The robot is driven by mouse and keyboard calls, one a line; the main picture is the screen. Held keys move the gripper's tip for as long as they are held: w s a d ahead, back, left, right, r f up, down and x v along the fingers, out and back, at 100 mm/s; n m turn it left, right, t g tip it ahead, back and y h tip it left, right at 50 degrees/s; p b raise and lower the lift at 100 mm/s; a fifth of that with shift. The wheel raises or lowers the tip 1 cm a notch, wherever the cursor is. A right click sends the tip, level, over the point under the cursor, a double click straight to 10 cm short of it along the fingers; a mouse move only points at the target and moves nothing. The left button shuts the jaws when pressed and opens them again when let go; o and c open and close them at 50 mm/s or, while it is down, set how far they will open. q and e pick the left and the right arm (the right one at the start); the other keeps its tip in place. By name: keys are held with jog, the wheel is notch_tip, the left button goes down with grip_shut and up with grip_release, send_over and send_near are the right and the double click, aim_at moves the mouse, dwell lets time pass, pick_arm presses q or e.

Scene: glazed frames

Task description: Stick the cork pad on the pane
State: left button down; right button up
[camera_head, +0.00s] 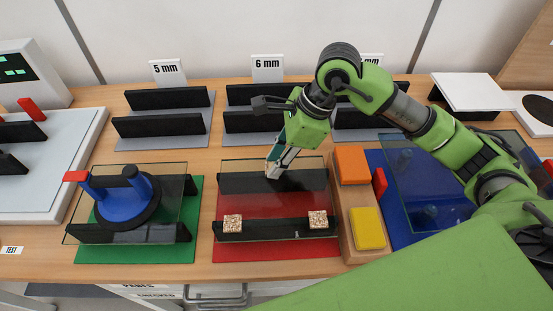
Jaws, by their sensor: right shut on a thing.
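A glass pane (272,205) lies across two black rails over the red mat (275,251) in the middle. Two speckled cork pads sit at its near edge, one at the left (232,223) and one at the right (318,220). My right gripper (273,172) points down at the pane's far edge, near the middle of the far black rail (230,183). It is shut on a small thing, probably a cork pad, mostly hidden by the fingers. I cannot tell whether it touches the glass. My left gripper is not in view.
A wooden tray (357,254) with an orange block (351,165) and a yellow block (368,228) stands right of the pane. A blue suction lifter (125,202) sits on another pane at left. Black racks with 5 mm and 6 mm signs (267,68) stand behind.

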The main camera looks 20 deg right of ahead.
dwell(0.8)
jog(key=o, duration=0.7)
jog(key=shift+o, duration=0.2)
jog(key=v, duration=1.2)
